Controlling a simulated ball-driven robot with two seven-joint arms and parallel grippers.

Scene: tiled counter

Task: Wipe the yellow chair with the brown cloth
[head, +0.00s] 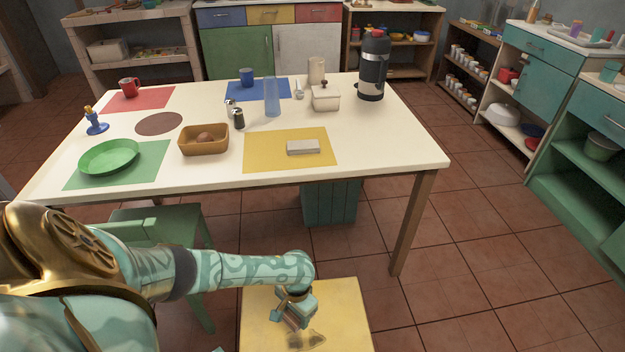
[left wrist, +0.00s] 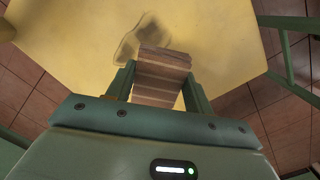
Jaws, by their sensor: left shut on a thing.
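The yellow chair (head: 345,310) stands at the bottom of the head view, its flat seat facing up. The seat also fills the upper part of the left wrist view (left wrist: 215,35). A brownish smudge (head: 310,341) marks the seat, and it also shows in the left wrist view (left wrist: 128,45). My left gripper (head: 296,318) is over the seat beside the smudge. It is shut on the brown cloth (left wrist: 160,78), a striped, folded piece between the fingers. Whether the cloth touches the seat I cannot tell. My right gripper is not in view.
A white table (head: 370,150) with dishes, mugs and coloured mats stands behind the chair. A green chair (head: 180,222) is at the left, near my left arm. A teal bin (head: 333,203) stands under the table. Tiled floor (head: 480,290) is clear at the right.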

